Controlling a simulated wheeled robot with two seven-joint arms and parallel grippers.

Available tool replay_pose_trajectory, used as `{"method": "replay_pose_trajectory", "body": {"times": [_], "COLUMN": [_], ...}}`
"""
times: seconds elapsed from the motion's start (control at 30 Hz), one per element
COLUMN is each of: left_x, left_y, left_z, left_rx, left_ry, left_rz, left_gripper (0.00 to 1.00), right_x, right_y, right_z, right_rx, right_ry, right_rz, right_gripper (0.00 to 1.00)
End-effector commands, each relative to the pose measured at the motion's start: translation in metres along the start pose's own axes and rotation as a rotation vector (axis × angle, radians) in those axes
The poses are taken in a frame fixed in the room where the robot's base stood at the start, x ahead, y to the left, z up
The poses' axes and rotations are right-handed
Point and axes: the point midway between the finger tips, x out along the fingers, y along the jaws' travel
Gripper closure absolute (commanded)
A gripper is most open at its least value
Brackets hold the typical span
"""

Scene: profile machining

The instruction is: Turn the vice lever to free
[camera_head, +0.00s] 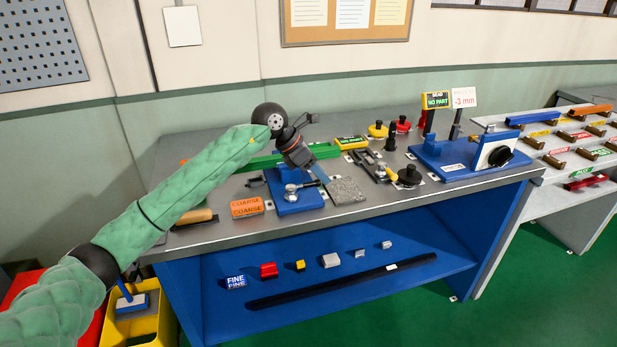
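The blue vice (300,203) stands on the bench in front of my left gripper. A small metal lever with a round end (292,188) shows on top of it, reaching to the right. My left gripper (304,163) comes from the upper left and points down over the back of the vice. A blue-grey bar (320,174) runs from below the gripper toward the lower right. I cannot tell whether the gripper holds it or whether the fingers are open. The gripper appears above the lever; contact cannot be made out. My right gripper is not in view.
A grey rough plate (346,191) lies right of the vice and an orange COARSE block (247,207) left of it. A green rail (325,151) runs behind. A blue fixture (455,165) stands further right. The front bench edge is mostly clear.

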Motion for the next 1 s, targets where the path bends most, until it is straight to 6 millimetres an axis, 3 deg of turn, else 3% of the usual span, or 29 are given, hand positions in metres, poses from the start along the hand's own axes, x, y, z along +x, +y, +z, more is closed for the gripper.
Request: {"method": "replay_pose_trajectory", "body": {"times": [0.2, 0.37, 0.5, 0.6, 1.0], "left_x": [-0.043, -0.052, -0.045, -0.035, 0.008], "left_y": [0.035, 0.042, 0.043, 0.044, 0.051], "left_z": [-0.017, -0.022, -0.023, -0.025, -0.037], "left_rx": [0.036, 0.039, 0.038, 0.038, 0.038], "left_ry": [0.216, 0.265, 0.266, 0.264, 0.264], "left_rz": [0.127, 0.152, 0.151, 0.15, 0.15], "left_gripper": [0.64, 0.64, 0.64, 0.64, 0.64], "right_x": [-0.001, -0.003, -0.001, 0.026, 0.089], "right_y": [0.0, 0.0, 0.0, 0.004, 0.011], "right_z": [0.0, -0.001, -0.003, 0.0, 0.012], "right_rx": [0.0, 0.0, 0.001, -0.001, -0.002], "right_ry": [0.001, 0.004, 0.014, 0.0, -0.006], "right_rz": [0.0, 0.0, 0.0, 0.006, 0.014], "right_gripper": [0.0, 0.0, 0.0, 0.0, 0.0]}}
